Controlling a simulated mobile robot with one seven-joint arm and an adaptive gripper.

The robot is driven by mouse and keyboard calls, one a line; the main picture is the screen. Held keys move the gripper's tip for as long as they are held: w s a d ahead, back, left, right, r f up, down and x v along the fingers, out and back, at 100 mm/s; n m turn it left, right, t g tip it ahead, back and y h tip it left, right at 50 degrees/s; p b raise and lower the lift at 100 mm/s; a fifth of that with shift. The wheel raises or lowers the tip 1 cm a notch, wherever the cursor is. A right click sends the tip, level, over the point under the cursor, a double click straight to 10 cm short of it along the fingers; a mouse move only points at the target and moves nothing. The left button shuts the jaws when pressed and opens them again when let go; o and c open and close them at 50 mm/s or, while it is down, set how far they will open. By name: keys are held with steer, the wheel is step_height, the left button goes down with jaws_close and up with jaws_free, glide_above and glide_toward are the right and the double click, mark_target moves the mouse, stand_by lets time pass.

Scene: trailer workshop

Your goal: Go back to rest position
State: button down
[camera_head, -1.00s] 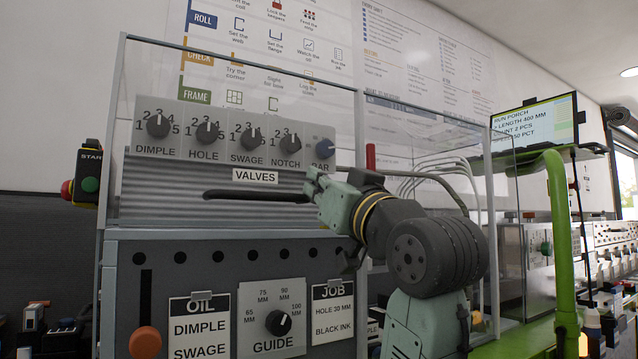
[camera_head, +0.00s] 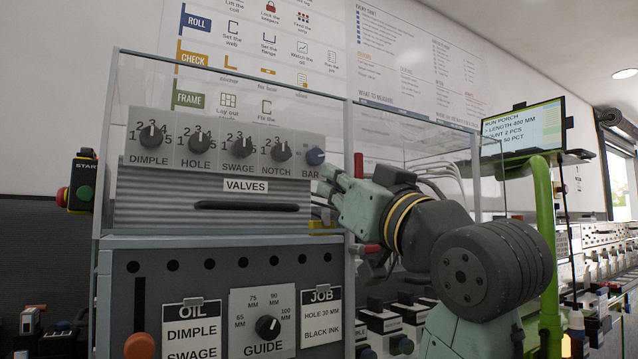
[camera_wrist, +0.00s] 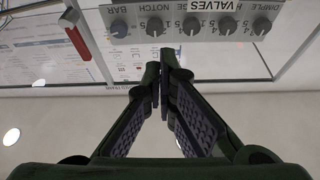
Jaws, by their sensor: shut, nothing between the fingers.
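The panel (camera_head: 222,150) carries the DIMPLE, HOLE, SWAGE and NOTCH knobs beside BAR. A dark horizontal handle (camera_head: 246,206) lies below the VALVES label, apart from my gripper.
A clear-walled enclosure (camera_head: 355,110) surrounds the panel. Below are the GUIDE dial (camera_head: 267,327), an orange-knobbed lever (camera_head: 139,345) and OIL and JOB cards. A red handle (camera_head: 359,166) stands near my gripper. A green post (camera_head: 545,230) and a screen (camera_head: 522,127) are at right.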

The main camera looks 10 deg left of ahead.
steer(key=shift+v, duration=0.75)
